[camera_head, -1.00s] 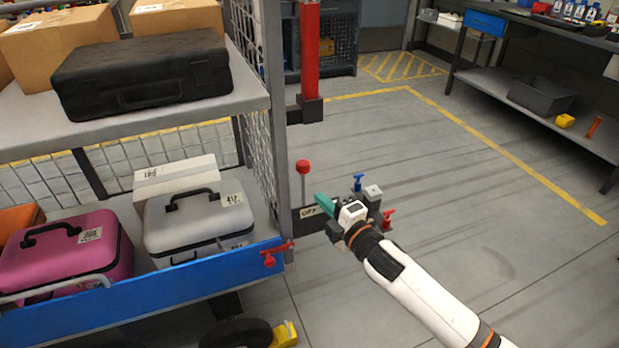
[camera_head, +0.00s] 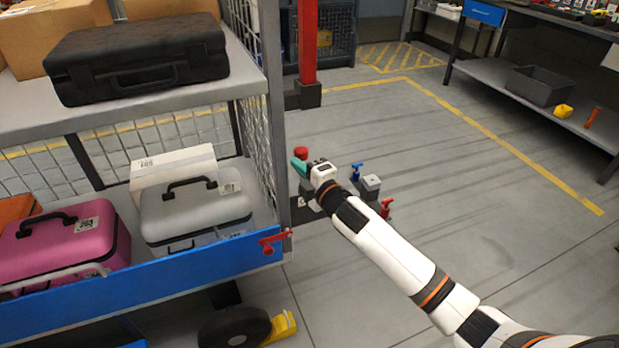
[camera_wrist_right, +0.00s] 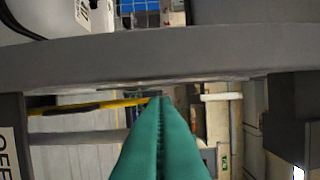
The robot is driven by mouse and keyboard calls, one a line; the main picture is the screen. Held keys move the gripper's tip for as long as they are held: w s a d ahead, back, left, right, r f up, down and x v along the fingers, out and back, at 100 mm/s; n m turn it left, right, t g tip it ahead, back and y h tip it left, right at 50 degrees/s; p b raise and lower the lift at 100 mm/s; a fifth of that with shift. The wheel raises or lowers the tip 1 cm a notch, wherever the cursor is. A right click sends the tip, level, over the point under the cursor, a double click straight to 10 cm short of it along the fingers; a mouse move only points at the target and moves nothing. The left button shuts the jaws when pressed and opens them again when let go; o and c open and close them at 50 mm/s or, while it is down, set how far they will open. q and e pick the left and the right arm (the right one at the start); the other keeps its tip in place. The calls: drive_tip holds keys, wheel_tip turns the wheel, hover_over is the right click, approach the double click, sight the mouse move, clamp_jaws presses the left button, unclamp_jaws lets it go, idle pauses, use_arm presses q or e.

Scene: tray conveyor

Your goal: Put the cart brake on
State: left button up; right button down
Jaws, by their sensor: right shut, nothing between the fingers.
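The cart's red-knobbed lever (camera_head: 300,152) stands at the cart's right end, above a dark bar (camera_head: 305,213). Its rod is mostly hidden behind my right gripper. A plate with "OFF" lettering (camera_wrist_right: 6,152) shows at the left edge of the wrist view. My right gripper (camera_head: 298,164) is shut and empty, its green fingertips just below the red knob in the picture; I cannot tell if they touch the lever. In the wrist view the green fingers (camera_wrist_right: 160,140) are pressed together below a grey crossbar (camera_wrist_right: 160,50). My left gripper is out of view.
The cart's blue side board (camera_head: 150,285) and mesh end panel stand left of my arm. Grey and pink cases sit on its lower shelf. A wheel (camera_head: 235,330) and yellow piece (camera_head: 284,326) are below. Blue and red handles flank a grey block (camera_head: 370,187). Floor at right is clear.

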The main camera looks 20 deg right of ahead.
drive_tip(key=shift+w+a, duration=0.15)
drive_tip(key=shift+w, duration=0.3)
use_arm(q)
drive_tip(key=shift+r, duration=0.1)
